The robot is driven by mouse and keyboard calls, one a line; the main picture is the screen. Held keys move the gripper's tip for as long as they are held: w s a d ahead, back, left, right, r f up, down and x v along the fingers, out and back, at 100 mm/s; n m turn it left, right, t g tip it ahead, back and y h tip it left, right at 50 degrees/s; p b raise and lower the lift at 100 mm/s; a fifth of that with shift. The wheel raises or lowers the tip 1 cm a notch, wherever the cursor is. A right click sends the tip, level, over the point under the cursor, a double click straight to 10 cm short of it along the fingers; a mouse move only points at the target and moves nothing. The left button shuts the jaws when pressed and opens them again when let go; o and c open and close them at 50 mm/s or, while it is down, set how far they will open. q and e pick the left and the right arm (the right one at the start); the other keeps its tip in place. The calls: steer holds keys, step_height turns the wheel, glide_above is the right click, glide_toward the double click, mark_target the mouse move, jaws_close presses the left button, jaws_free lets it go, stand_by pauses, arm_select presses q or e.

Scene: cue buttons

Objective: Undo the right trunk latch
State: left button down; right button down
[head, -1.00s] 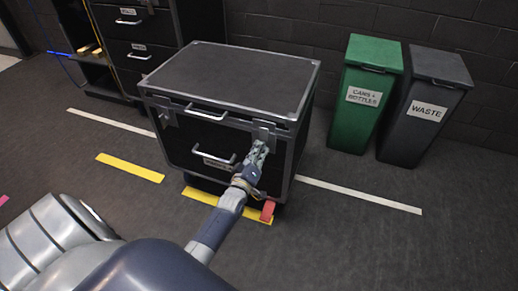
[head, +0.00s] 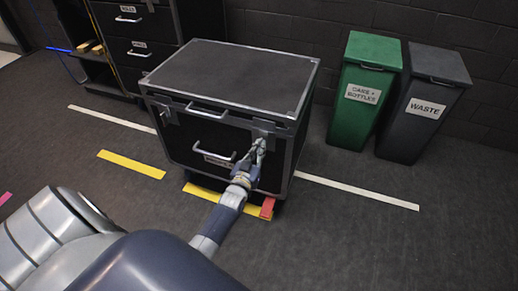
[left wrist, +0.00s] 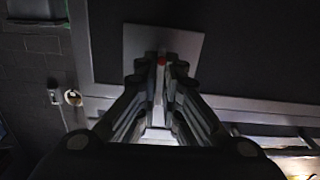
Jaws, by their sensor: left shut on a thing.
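The black trunk (head: 225,80) with grey metal edges stands on the floor with its lid down. Its right latch (head: 264,130) is a grey plate at the front right, just under the lid; part of it is hidden by my gripper. In the left wrist view the latch plate (left wrist: 186,42) is pale, with a small red spot and a narrow upright piece between my fingers. My left gripper (head: 259,146) is shut on that piece; its fingers also show in the left wrist view (left wrist: 160,72). My right gripper is not in view.
The trunk's left latch (head: 167,115) and two front handles (head: 206,111) are clear of my arm. Green (head: 365,90) and grey (head: 423,105) bins stand right. A drawer cabinet (head: 140,50) stands behind left.

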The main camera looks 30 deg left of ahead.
arm_select(q)
steer(key=shift+r+m, duration=0.1)
steer(key=shift+m, duration=0.3)
steer(key=c, duration=1.8)
jaws_free()
steer(key=shift+w, duration=0.1)
steer(key=shift+o, duration=0.2)
steer(key=v, duration=1.2)
